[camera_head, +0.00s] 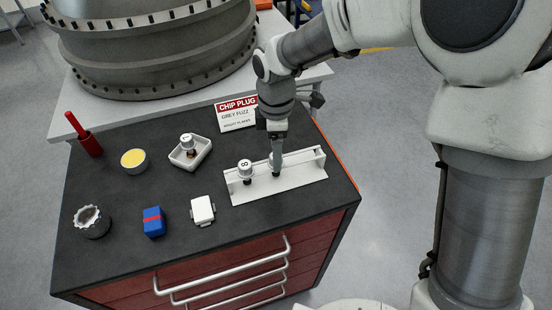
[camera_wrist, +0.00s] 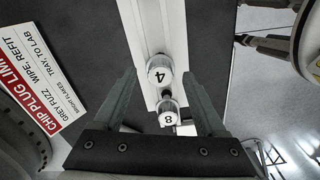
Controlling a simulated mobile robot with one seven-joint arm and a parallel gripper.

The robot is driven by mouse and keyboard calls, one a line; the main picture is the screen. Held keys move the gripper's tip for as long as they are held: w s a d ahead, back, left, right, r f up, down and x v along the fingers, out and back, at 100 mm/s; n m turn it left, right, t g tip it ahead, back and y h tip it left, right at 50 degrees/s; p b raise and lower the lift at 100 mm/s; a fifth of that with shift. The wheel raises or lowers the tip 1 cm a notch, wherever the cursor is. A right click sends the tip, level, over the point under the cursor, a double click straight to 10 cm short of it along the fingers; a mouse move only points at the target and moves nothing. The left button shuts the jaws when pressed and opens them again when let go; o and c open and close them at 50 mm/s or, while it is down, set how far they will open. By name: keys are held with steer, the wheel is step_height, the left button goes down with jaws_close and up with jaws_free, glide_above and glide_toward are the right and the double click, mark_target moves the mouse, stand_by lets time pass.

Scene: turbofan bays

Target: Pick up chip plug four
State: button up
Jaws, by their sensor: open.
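Chip plug four (camera_wrist: 160,69) is a white-capped plug marked 4, upright in the white rack (camera_wrist: 146,28) in the wrist view. In the head view it is mostly hidden behind my gripper (camera_head: 277,152), in the rack (camera_head: 303,171). My gripper is open and points down over it. In the wrist view, plug four lies between the fingertips (camera_wrist: 160,77), with a gap showing on each side. Plug 8 (camera_head: 245,167) stands beside it in the same rack, and it also shows in the wrist view (camera_wrist: 168,114) nearer the gripper's palm.
The dark cart top also holds a plug in a white tray (camera_head: 203,147), a yellow-filled cup (camera_head: 134,160), a red-handled tool (camera_head: 84,136), a knobbed jar (camera_head: 91,222), a blue block (camera_head: 154,222) and a white block (camera_head: 202,211). A sign (camera_head: 236,115) stands behind.

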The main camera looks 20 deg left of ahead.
steer(key=shift+f, duration=0.4)
steer(key=shift+c, duration=0.3)
jaws_close()
